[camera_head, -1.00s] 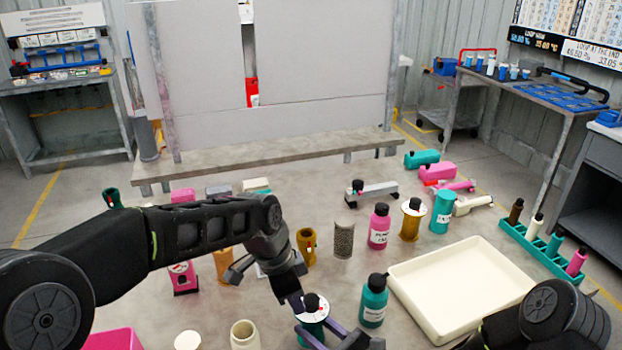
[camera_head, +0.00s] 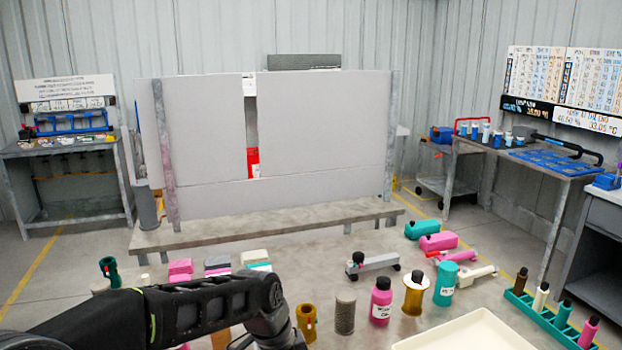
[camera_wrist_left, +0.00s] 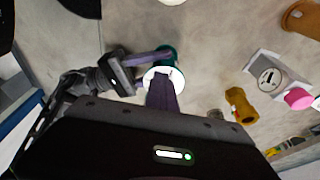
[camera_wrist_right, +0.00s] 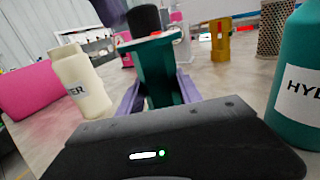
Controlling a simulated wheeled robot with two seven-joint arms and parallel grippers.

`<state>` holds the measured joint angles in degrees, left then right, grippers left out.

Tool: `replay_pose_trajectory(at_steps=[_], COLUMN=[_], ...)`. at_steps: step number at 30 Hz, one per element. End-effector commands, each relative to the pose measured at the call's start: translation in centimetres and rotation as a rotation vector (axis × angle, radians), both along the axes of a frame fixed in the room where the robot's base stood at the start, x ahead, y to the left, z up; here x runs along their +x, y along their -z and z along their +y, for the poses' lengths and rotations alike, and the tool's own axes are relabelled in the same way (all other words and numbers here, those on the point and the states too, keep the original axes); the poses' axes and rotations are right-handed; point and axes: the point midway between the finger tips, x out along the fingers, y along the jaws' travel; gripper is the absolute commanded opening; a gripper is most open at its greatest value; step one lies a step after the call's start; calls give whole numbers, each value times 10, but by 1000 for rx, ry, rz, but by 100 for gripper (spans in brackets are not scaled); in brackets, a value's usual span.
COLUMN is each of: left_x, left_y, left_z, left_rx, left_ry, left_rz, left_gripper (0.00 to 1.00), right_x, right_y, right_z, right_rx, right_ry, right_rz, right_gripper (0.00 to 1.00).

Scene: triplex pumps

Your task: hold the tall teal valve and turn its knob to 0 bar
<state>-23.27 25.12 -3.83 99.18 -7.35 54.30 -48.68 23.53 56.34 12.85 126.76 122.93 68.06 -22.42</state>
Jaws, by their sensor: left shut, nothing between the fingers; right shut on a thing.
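The tall teal valve (camera_wrist_right: 155,75) stands in the right wrist view, with a white dial and a black knob (camera_wrist_right: 146,20) on top. My right gripper (camera_wrist_right: 158,95) is shut on its body, one purple finger on each side. In the left wrist view the white dial (camera_wrist_left: 152,78) shows from above, and my left gripper (camera_wrist_left: 163,90) is over it, shut and empty. A left finger shows beside the knob in the right wrist view (camera_wrist_right: 110,12). Contact with the knob and the dial reading cannot be made out. The head view does not show the valve.
A teal bottle (camera_wrist_right: 298,85) stands close right of the valve, a cream jar (camera_wrist_right: 82,85) and a pink box (camera_wrist_right: 30,92) to its left. A yellow valve (camera_wrist_left: 240,106) is nearby. A white tray (camera_head: 470,332) and teal rack (camera_head: 540,318) are at right in the head view.

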Motion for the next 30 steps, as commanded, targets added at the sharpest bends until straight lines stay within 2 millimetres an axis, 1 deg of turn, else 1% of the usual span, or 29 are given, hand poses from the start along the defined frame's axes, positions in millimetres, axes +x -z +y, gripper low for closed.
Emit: replay_pose_trajectory(at_steps=[17, 30], left_x=[16, 24], left_y=[-1, -2], left_z=[6, 5], left_rx=[-3, -4], left_ry=[-1, 0], left_rz=[-7, -7], left_gripper=[0, 0], right_x=[-2, -2], right_y=[0, 0], right_z=[3, 3], right_rx=[0, -1], right_ry=[-7, -8], right_rz=[-1, -2], right_gripper=[0, 0])
